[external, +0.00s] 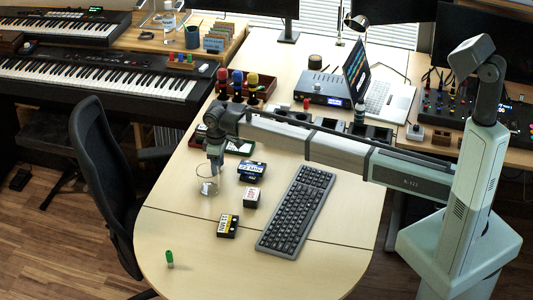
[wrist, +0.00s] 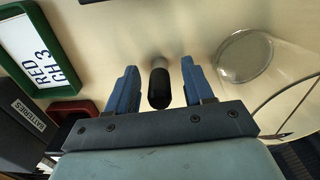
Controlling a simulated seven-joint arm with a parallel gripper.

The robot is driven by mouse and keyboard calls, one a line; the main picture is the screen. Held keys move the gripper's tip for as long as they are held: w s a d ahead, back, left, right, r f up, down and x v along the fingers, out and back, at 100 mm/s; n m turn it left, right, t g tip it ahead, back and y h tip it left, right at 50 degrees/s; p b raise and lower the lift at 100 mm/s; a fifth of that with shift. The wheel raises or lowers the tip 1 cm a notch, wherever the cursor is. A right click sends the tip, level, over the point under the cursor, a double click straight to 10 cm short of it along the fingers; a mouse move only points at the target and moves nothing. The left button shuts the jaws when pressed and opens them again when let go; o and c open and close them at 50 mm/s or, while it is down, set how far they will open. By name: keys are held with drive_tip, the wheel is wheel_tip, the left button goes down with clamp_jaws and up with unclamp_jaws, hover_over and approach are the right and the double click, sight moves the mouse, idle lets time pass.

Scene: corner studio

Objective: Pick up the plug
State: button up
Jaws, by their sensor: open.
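The plug (wrist: 159,88) appears to be the black cylinder with a grey metallic end in the wrist view. It lies in line between the two blue fingers of my gripper (wrist: 159,67), with a visible gap on each side. The gripper is open and holds nothing. I cannot tell from this view how far the plug is from the fingers in depth.
A green-framed label reading RED CH.3 (wrist: 40,45) and a red container (wrist: 70,109) are at left. Small boxes (external: 251,197) and a keyboard (external: 297,210) lie to the right. The front table is mostly clear.

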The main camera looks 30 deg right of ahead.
drive_tip(key=shift+c, duration=0.2)
clamp_jaws()
idle(0.3)
